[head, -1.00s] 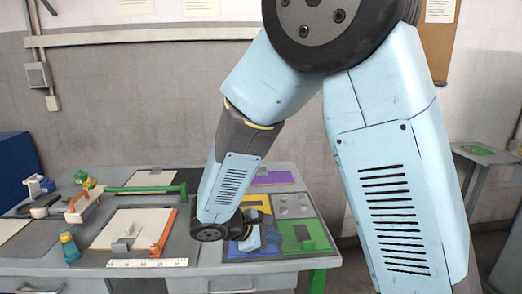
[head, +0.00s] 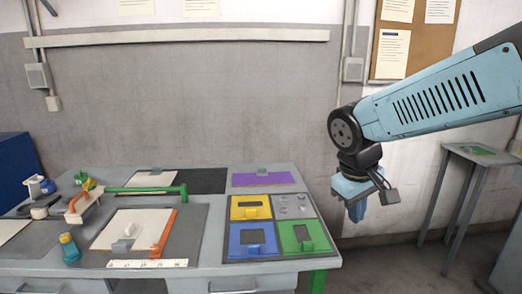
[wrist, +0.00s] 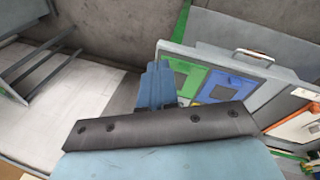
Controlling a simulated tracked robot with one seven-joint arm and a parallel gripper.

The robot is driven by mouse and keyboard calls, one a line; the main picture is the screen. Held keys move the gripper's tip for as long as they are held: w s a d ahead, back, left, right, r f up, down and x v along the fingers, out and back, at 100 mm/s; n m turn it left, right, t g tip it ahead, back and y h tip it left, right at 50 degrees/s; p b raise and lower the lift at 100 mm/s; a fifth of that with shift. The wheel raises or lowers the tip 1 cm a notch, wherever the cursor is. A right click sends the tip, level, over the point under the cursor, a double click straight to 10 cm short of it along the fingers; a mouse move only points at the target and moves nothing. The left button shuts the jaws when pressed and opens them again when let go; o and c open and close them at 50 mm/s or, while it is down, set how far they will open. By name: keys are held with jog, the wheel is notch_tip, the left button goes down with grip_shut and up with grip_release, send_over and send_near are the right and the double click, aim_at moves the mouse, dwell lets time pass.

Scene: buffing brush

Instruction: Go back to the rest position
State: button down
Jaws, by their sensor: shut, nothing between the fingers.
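My gripper (head: 357,208) hangs pointing down to the right of the workbench, in front of the wall and clear of the bench top. Its blue fingers are shut together and hold nothing. In the wrist view the closed fingers of my gripper (wrist: 156,85) show above a dark bar, with the bench's coloured panels to their right. My arm reaches in from the right edge of the head view. No buffing brush can be made out with certainty.
The workbench (head: 215,205) fills the left and middle. It carries blue (head: 236,250), green (head: 288,246) and yellow (head: 265,200) panels, a purple mat (head: 263,178), an orange tool (head: 163,235) and a blue-green bottle (head: 69,248). A small side table (head: 480,152) stands at right.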

jog(key=s+d+r+m+t+y, duration=0.2)
jog(key=s+d+r+m+t, duration=0.1)
jog(key=s+r+m, duration=0.2)
jog(key=shift+s+r, duration=0.55)
jog(key=shift+s, duration=0.15)
jog(key=shift+d, duration=0.1)
dwell(0.4)
